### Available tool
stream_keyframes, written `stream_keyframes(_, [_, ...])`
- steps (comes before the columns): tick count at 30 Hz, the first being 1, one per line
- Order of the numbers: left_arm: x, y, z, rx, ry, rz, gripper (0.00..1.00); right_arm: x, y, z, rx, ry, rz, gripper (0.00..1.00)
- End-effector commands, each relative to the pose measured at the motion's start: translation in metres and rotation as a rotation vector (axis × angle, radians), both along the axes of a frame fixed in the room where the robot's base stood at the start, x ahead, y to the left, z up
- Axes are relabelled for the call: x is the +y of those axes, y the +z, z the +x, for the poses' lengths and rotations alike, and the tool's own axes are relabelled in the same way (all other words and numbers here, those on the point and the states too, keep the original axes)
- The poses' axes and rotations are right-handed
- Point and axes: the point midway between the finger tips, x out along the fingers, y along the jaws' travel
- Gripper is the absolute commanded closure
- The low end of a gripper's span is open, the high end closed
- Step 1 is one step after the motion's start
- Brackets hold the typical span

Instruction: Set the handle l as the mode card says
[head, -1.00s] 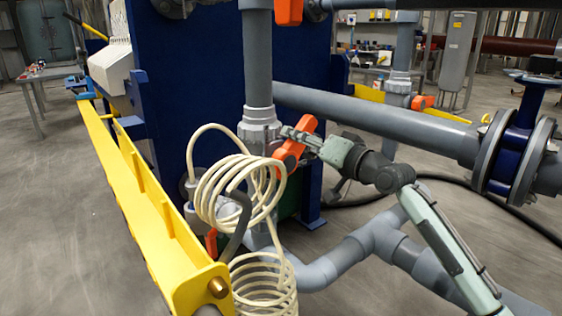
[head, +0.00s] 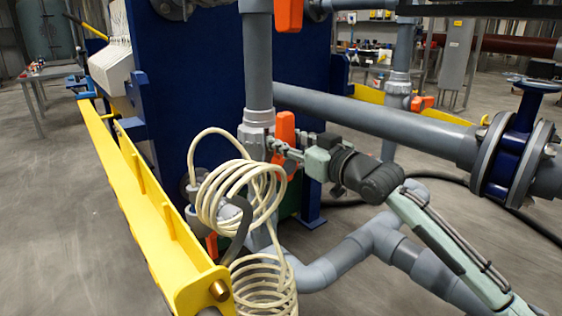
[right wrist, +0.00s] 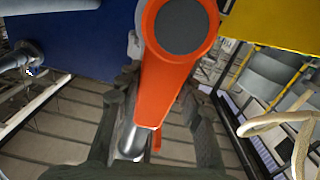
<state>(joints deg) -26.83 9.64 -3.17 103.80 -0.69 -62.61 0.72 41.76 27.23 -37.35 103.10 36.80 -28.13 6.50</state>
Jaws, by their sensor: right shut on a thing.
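An orange valve handle (head: 285,128) sits on the grey vertical pipe in front of the blue press plate, near the middle of the head view. It stands about upright, along the pipe. My right gripper (head: 275,148) reaches it from the right and is shut on it. In the right wrist view the orange handle (right wrist: 170,75) runs between the two dark fingers (right wrist: 158,92), with its round hub at the top. I cannot read any label on the handle. No mode card can be made out. My left gripper is not in view.
A cream coiled hose (head: 240,195) hangs close to the left of the gripper. A yellow rail (head: 150,205) runs along the left. Other orange handles show above (head: 289,14) and low behind the coil (head: 211,245). Grey pipes (head: 380,118) run to the right.

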Motion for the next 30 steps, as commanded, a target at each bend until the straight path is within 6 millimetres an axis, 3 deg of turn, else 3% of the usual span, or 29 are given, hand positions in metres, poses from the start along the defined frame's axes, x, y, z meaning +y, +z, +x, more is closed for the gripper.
stream_keyframes(1, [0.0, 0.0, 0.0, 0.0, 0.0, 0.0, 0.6, 0.007, -0.002, -0.005, 0.004, 0.015, 0.003, 0.62])
stream_keyframes(6, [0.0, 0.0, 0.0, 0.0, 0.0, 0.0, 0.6, 0.006, -0.002, -0.004, 0.005, 0.013, 0.003, 0.41])
stream_keyframes(16, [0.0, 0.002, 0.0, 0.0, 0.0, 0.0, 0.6, 0.0, -0.001, -0.005, 0.006, 0.006, 0.002, 0.41])
stream_keyframes(30, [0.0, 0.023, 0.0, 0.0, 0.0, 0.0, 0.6, -0.041, -0.001, -0.052, 0.006, 0.003, 0.001, 0.41])
